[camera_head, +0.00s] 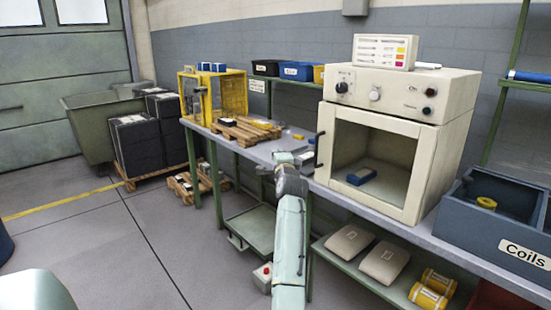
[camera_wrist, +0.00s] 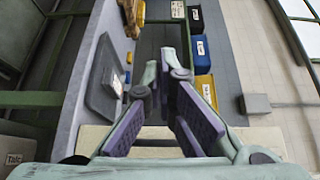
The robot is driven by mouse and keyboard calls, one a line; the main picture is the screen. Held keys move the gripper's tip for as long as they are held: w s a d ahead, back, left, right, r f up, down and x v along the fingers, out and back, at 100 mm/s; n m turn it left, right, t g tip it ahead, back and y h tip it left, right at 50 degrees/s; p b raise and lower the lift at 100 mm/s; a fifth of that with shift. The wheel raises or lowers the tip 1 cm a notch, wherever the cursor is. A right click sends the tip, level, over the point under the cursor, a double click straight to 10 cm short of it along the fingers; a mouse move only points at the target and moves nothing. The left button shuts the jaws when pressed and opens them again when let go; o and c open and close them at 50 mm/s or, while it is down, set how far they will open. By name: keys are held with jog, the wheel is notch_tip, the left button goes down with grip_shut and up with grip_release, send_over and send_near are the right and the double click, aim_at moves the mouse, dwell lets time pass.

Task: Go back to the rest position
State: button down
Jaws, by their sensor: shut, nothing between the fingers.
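My gripper (camera_wrist: 160,88) shows in the wrist view, with its two purple-padded fingers reaching up the middle. It is shut and nothing is held between the fingers. In the head view my arm rises from the bottom centre, and its end is near the front edge of the grey workbench (camera_head: 262,152), left of the beige oven. The fingers are hard to make out there. The bench also shows at the left of the wrist view (camera_wrist: 66,130).
The oven (camera_head: 452,105) stands right of my arm, with a blue block (camera_head: 361,177) inside. A wooden pallet (camera_head: 240,133) and a yellow frame (camera_head: 234,95) stand farther left on the bench. A Coils crate (camera_head: 468,235) is at right. The floor at left is largely clear.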

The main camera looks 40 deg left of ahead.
jog(key=shift+s, duration=0.45)
